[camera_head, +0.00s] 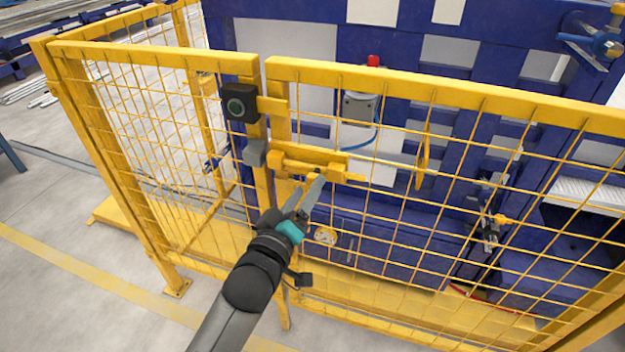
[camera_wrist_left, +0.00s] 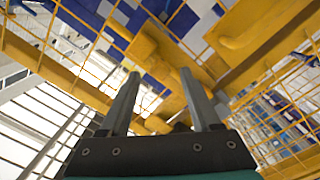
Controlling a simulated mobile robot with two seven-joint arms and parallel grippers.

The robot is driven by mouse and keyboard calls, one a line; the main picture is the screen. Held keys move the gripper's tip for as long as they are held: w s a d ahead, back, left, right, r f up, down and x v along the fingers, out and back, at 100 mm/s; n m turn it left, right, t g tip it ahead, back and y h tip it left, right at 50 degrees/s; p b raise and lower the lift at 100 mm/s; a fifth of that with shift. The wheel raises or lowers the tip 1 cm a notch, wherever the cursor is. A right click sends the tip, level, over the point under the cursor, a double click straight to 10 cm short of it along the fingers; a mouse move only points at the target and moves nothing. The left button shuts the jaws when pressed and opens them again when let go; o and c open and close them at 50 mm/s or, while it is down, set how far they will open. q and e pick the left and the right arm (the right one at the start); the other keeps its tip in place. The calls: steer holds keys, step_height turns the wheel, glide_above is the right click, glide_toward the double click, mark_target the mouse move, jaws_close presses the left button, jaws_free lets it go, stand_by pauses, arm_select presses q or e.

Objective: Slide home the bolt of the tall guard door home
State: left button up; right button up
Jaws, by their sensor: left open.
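The tall guard door (camera_head: 430,92) is yellow frame and mesh, standing beside the yellow post (camera_head: 262,190) with a narrow gap between them. The yellow bolt assembly (camera_head: 300,158) lies across the door's left edge, with a pale rod (camera_head: 385,162) running right from it. A grey block (camera_head: 254,153) sits on the post, left of the bolt; I cannot tell whether the bolt enters it. My left gripper (camera_head: 308,188) is open, just below the bolt. In the wrist view its fingers (camera_wrist_left: 158,76) are apart, with yellow bolt parts (camera_wrist_left: 150,52) beyond them. My right gripper is not in view.
Yellow mesh panels (camera_head: 125,120) stand left. Behind the door is a blue machine (camera_head: 400,222) with a red-topped grey box (camera_head: 362,106).

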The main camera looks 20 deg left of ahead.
mark_target(311, 182)
arm_select(q)
steer(key=shift+w+d, duration=0.15)
steer(key=shift+w, duration=1.8)
steer(key=shift+c, duration=0.4)
jaws_close()
